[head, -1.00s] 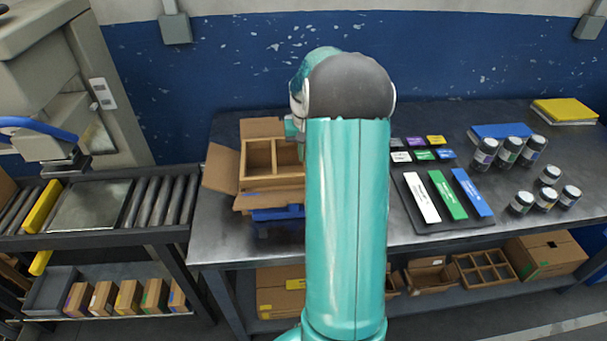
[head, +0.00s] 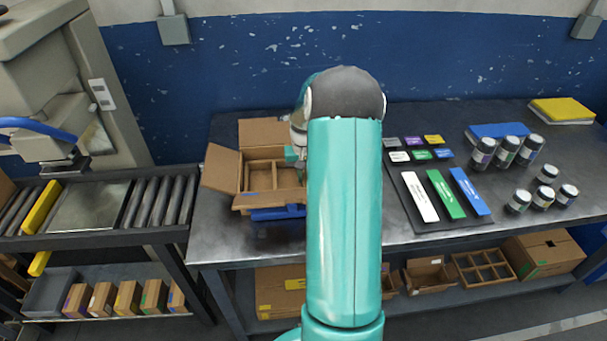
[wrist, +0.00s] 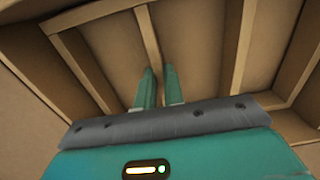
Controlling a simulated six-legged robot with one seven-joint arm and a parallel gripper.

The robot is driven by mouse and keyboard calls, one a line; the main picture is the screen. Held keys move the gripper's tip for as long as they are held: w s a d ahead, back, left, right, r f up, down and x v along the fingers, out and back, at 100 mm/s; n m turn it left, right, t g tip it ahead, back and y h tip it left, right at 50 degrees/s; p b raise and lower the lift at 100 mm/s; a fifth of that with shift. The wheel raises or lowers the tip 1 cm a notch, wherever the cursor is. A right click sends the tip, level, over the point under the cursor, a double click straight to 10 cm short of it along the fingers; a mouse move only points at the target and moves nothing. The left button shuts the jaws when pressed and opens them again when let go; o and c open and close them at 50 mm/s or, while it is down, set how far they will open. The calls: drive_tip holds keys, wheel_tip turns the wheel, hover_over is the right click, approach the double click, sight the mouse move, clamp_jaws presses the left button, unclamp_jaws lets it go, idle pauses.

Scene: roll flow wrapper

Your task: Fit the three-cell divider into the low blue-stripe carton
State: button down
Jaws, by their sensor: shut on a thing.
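The tan carton (head: 243,201) stands on the left of the table with flaps spread; my arm hides its right side. The cardboard divider (head: 263,163) is down between the carton's walls; I cannot tell if it touches the floor. My gripper (wrist: 158,88) is shut on one of the divider's inner walls (wrist: 149,35), with a finger on each side. In the wrist view the divider's cells show around the fingers, with carton board beyond.
A blue piece (head: 278,213) shows at the carton's front. To the right lie a dark tray (head: 428,222) with white, green and blue bars, small coloured blocks and several jars (head: 506,152). A roller conveyor (head: 158,203) is at left. The table's front left is clear.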

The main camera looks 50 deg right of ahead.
drive_tip(key=shift+f, duration=0.15)
drive_tip(key=c, duration=1.5)
unclamp_jaws()
wheel_tip(320, 180, up, 12)
drive_tip(key=a+r+n+t+h, duration=0.1)
drive_tip(key=a+r+n, duration=0.1)
drive_tip(key=a+r, duration=0.75)
drive_tip(key=s+a+r+n+t, duration=0.1)
drive_tip(key=s+a+r, duration=0.15)
drive_tip(key=a, duration=0.45)
drive_tip(key=s+a+r+n+t, duration=0.1)
drive_tip(key=s+a, duration=0.2)
drive_tip(key=a, duration=0.5)
drive_tip(key=s+a+r+n+t, duration=0.1)
drive_tip(key=s+a+r+n, duration=0.15)
drive_tip(key=a, duration=0.45)
drive_tip(key=s+a+f+n+t+y, duration=0.1)
drive_tip(key=s+a+f, duration=0.1)
drive_tip(key=s+a, duration=0.5)
drive_tip(key=shift+s+a+t, duration=0.25)
drive_tip(key=shift+s+t, duration=0.05)
drive_tip(key=shift+s, duration=0.6)
